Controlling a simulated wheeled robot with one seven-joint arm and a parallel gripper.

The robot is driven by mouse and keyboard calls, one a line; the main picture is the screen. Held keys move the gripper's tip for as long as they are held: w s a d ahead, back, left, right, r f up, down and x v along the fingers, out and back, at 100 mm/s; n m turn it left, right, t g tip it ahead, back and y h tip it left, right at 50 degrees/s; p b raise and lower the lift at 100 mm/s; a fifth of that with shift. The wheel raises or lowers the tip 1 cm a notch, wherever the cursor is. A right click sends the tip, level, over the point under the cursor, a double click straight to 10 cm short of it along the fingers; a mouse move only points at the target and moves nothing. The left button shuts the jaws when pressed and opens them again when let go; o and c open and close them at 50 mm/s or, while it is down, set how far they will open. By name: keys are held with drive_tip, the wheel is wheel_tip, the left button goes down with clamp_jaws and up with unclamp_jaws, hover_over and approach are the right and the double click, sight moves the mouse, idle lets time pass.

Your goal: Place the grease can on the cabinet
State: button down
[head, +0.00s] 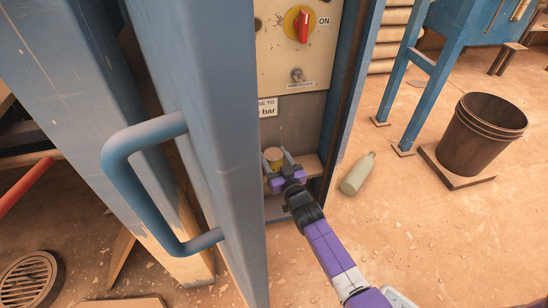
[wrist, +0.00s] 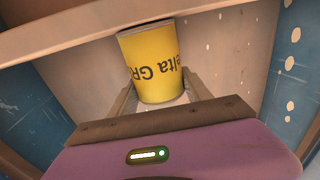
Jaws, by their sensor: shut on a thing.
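The grease can (head: 273,155) is a small yellow can with a pale top in the head view. It fills the upper middle of the wrist view (wrist: 150,62), with dark lettering upside down there. My gripper (head: 275,163) is shut on it, one finger on each side. The cabinet (head: 350,90) is blue with its door open. My gripper and the can are inside its opening, at about the level of a brown shelf (head: 310,166). I cannot tell whether the can touches that shelf.
The blue door with its large handle (head: 118,165) stands close on the left. A panel with a red knob (head: 303,27) is above the can. A pale green bottle (head: 358,174) lies on the floor at right, near a brown bucket (head: 482,137). Floor between is clear.

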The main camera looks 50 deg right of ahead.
drive_tip(key=shift+c, duration=2.3)
unclamp_jaws()
drive_tip(key=shift+f, duration=0.1)
drive_tip(key=shift+r, duration=0.25)
drive_tip(key=s+a+r+n+y+p, duration=0.1)
drive_tip(key=s+a+r+y+p, duration=0.15)
drive_tip(key=s+a, duration=0.9)
drive_tip(key=s+a+r+n+y+p, duration=0.1)
drive_tip(key=s+a+r+y+p, duration=0.15)
drive_tip(key=s+a, duration=0.95)
drive_tip(key=s+a+r+n+g+y, duration=0.1)
drive_tip(key=s+a+r+n+y, duration=0.1)
drive_tip(key=s+r, duration=1.1)
drive_tip(key=shift+s+a+r+n+g+y, duration=0.3)
drive_tip(key=shift+s+a+n, duration=0.3)
drive_tip(key=shift+s, duration=0.6)
